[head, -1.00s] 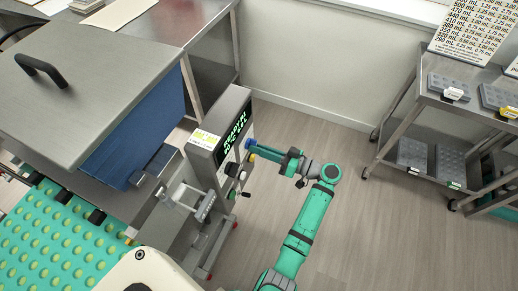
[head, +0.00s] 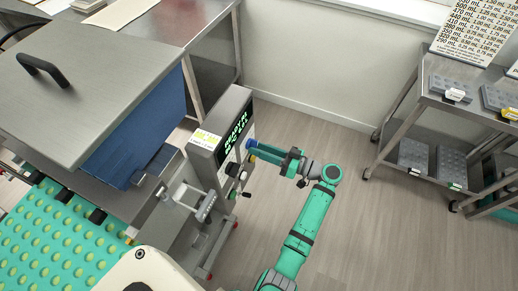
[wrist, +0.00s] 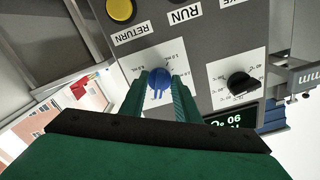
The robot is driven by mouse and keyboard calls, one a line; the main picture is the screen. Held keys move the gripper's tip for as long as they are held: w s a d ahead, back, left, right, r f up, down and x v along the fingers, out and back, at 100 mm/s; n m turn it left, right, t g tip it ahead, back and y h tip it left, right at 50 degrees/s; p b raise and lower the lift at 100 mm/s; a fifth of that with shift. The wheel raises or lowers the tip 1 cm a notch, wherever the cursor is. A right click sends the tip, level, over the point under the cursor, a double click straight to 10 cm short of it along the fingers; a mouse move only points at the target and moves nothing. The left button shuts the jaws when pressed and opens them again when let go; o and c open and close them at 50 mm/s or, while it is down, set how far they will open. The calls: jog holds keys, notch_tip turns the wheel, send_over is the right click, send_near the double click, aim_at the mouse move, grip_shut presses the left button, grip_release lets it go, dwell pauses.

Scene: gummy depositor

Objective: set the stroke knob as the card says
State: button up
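The blue knob (wrist: 159,80) sits on a white dial plate with mL marks on the grey machine panel in the wrist view. My gripper (wrist: 160,78) points at it with two green fingers, one on either side of the knob. The fingers stand apart, with the pale plate showing between them; contact with the knob is not clear. In the head view my gripper (head: 252,148) is at the machine's front, and the knob is hidden there. A card (head: 478,30) with rows of mL values stands at top right.
A black knob (wrist: 242,86) with °C marks is right of the blue one, above a green-lit display (wrist: 236,116). A yellow RETURN button (wrist: 120,10) is at the top. A steel shelf cart (head: 440,100) holds molds. Clear floor lies between machine and cart.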

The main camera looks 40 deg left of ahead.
jog(key=v, duration=1)
jog(key=shift+d, duration=0.35)
jog(key=shift+w, duration=0.1)
